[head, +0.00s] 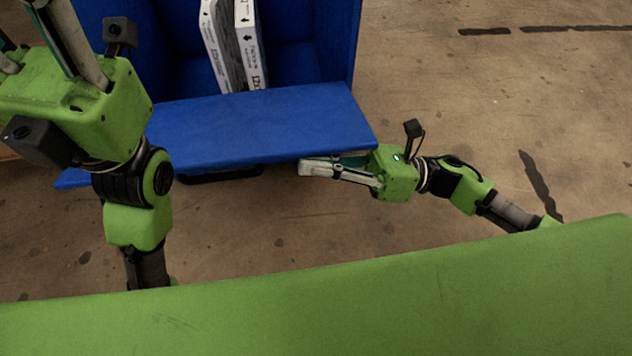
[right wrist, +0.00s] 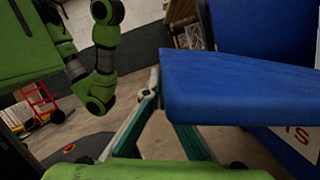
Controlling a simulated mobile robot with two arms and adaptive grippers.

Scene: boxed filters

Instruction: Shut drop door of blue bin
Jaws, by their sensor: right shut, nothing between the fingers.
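The blue bin (head: 334,40) stands at the top of the head view. Its drop door (head: 250,125) is down, sticking out toward me like a shelf. The door also shows as a blue slab in the right wrist view (right wrist: 240,92). My right gripper (head: 304,168) is shut and empty, at the door's front edge near its right corner. It looks lower than the door's top face; I cannot tell whether it touches. My left gripper (head: 38,30) is above the door's left side; its fingertips are cut off, and its arm hides part of the door.
White filter boxes (head: 236,45) stand upright inside the bin, behind the door. A dark handle (head: 220,174) shows under the door's front edge. The concrete floor (head: 480,110) to the right is clear. A red hand truck (right wrist: 38,98) shows in the right wrist view.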

